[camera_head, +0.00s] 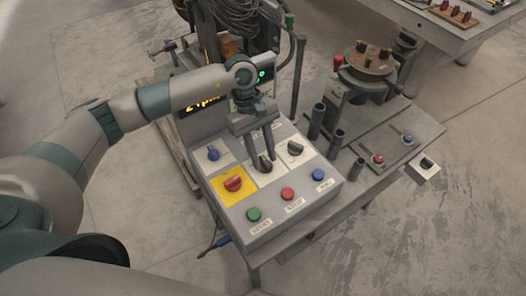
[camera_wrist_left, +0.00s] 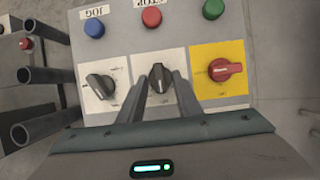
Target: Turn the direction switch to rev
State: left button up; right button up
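The control panel (camera_head: 277,212) carries several rotary switches, with labels too small to read. A black switch (camera_head: 265,163) sits in the middle on a white plate; in the left wrist view this switch (camera_wrist_left: 160,77) has its handle pointing roughly up and down. A second black switch (camera_head: 295,148) is to its right in the head view; it also shows tilted in the left wrist view (camera_wrist_left: 101,86). My left gripper (camera_head: 260,154) points down at the middle switch. Its fingers (camera_wrist_left: 160,86) stand on either side of this switch, with a small gap visible. My right gripper is out of view.
A red switch on a yellow plate (camera_head: 233,184) and a blue switch (camera_head: 213,153) are close by. Green (camera_head: 254,214), red (camera_head: 288,193) and blue (camera_head: 318,174) buttons line the front. Upright grey tubes (camera_head: 317,121) stand right of the panel.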

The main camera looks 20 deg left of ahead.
pick_arm(q)
grip_shut()
